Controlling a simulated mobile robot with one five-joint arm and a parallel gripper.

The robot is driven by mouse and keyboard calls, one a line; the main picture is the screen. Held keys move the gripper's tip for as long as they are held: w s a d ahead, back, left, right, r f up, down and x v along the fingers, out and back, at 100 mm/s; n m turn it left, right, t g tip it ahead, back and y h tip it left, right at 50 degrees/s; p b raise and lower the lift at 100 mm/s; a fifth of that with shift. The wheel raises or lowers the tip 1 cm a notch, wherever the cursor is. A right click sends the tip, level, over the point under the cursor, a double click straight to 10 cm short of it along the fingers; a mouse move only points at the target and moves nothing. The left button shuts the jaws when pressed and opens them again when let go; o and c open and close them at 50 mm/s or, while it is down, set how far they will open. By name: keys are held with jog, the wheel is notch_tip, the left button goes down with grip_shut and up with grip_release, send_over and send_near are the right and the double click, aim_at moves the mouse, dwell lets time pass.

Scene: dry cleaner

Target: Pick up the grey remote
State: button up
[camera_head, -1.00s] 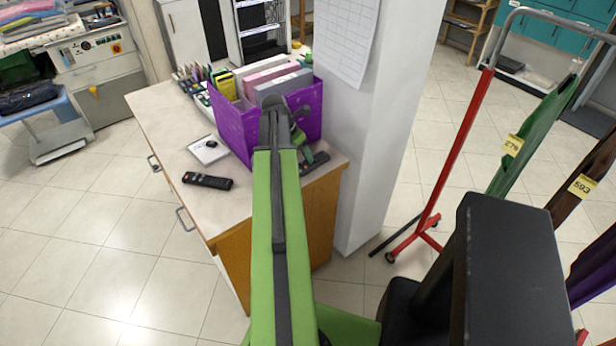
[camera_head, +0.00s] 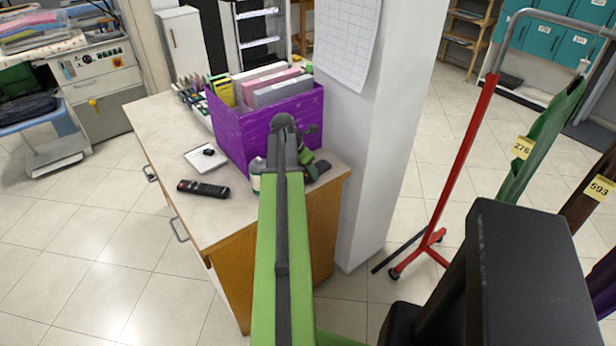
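A black remote (camera_head: 203,189) with a red button lies near the left edge of the counter top (camera_head: 150,125). A dark grey, flat, long thing (camera_head: 318,168) lies near the counter's right end, partly behind my arm. It may be the grey remote, but its face is too small to tell. My green and dark grey arm reaches forward over the counter. My gripper (camera_head: 290,140) is at its far end, in front of the purple box and just left of the grey thing. I cannot see its fingers clearly.
A purple box (camera_head: 233,137) of folders stands behind my gripper. A small whitish thing (camera_head: 256,172) shows beside my arm. A white pad (camera_head: 206,157) lies left of the box. A white pillar (camera_head: 365,150) and a red-framed garment rack (camera_head: 460,165) stand right.

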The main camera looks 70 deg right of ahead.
aim_at(307, 174)
grip_shut()
jog(key=r+p, duration=0.5)
jog(key=shift+s+a+r, duration=0.1)
jog(key=shift+a+r, duration=0.1)
jog(key=shift+a, duration=0.05)
jog(key=s+a+r+p, duration=0.2)
jog(key=a+r+p, duration=0.3)
jog(key=a, duration=0.6)
jog(key=shift+r+p, duration=0.35)
jog(key=shift+p, duration=0.2)
